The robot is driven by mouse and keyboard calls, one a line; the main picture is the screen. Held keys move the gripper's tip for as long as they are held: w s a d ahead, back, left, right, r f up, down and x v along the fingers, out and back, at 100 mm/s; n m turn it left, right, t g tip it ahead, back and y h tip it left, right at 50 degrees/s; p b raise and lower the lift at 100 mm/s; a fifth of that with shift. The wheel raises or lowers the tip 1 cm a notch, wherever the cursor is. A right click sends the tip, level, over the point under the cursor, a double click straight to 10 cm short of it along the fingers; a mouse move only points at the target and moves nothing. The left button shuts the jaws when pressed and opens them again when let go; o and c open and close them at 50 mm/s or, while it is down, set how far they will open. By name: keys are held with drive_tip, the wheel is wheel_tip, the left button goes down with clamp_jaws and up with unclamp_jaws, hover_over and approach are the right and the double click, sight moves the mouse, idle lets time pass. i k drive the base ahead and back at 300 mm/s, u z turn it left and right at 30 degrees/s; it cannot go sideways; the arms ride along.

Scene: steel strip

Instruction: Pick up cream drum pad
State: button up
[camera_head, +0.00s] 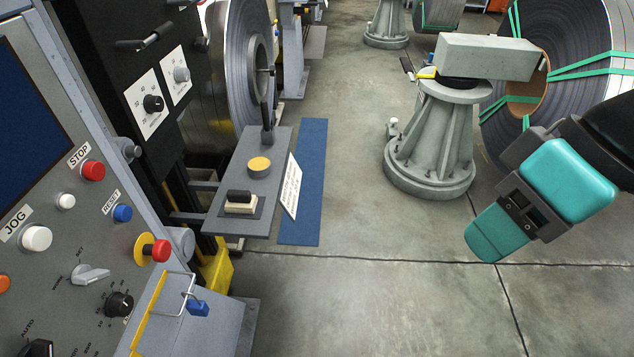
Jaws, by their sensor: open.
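The cream drum pad (240,208) appears to be the small cream block with a black top part, lying at the near end of a grey shelf (228,180) left of centre. My gripper (528,207) is at the right of the view, with two teal fingers spread apart. It is open, with nothing seen between the fingers. It is far to the right of the pad and apart from it.
A yellow-brown disc (259,165) and an upright black handle (267,122) are on the same shelf. A control panel (70,220) fills the left. A grey pedestal (432,145) stands between the shelf and large strapped coil (590,65).

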sight(238, 201)
drive_tip(key=z, duration=0.45)
drive_tip(key=i, duration=0.75)
drive_tip(key=u, duration=2.8)
drive_tip(key=i, duration=0.5)
drive_tip(key=z, duration=0.05)
